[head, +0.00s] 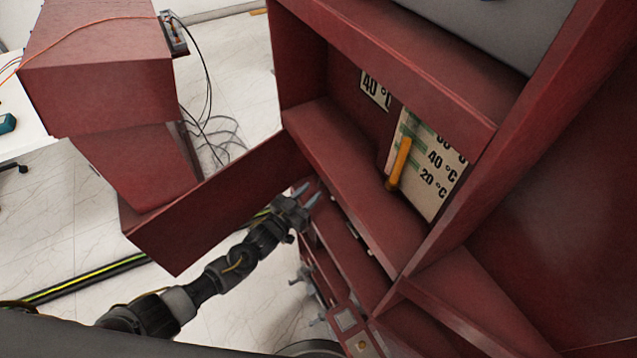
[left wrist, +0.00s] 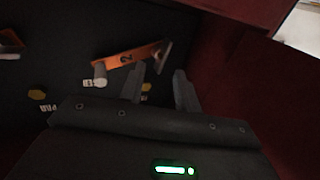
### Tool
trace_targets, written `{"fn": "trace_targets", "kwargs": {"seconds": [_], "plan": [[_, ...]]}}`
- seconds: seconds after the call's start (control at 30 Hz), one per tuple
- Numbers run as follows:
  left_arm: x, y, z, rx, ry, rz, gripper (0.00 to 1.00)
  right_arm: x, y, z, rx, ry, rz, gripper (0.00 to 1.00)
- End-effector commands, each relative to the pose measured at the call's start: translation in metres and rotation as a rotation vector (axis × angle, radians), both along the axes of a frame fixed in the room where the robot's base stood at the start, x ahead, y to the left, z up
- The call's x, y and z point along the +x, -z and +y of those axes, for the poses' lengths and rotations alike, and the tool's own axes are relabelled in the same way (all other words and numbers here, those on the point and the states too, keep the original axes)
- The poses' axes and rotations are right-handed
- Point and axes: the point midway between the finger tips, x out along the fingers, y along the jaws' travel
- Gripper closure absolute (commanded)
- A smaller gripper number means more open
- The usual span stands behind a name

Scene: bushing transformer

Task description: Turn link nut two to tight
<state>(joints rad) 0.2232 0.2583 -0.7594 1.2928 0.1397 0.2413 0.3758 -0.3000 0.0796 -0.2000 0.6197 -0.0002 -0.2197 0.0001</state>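The orange link marked 2 (left wrist: 128,61) lies slantwise on a dark panel in the left wrist view. A pale round post or nut (left wrist: 100,75) stands at its left end, and a grey tilted piece (left wrist: 163,57) is at its right end. I cannot tell which of these is link nut two, or how tight it is. My left gripper (left wrist: 158,72) is open and empty, its fingertips just below the link's right end in the picture. In the head view my left gripper (head: 309,193) is at the red cabinet's opening, and the link is hidden there.
The red cabinet (head: 480,225) fills the right, with its open door (head: 215,205) beside my left arm. A gauge panel (head: 437,165) with an orange pointer is inside an upper compartment. A red wall (left wrist: 235,75) is close to the gripper's right in the wrist view.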

Motion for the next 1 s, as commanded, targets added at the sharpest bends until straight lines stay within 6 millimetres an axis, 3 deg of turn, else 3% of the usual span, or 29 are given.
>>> {"fn": "trace_targets", "kwargs": {"seconds": [0.3, 0.67, 0.9, 1.0], "plan": [[0.034, 0.000, -0.023, 0.001, 0.000, 0.001, 0.67, 0.000, -0.002, 0.000, 0.000, 0.000, 0.000, 0.64], [0.038, 0.001, -0.026, 0.001, 0.000, 0.002, 0.67, 0.000, -0.002, 0.000, 0.000, 0.001, 0.000, 0.64], [0.038, 0.001, -0.025, 0.001, -0.001, 0.002, 0.97, 0.000, -0.002, 0.000, 0.000, 0.000, 0.000, 0.64], [0.038, 0.002, -0.025, 0.004, -0.002, -0.003, 1.00, 0.000, 0.000, 0.000, 0.000, 0.000, 0.000, 0.64]]}}
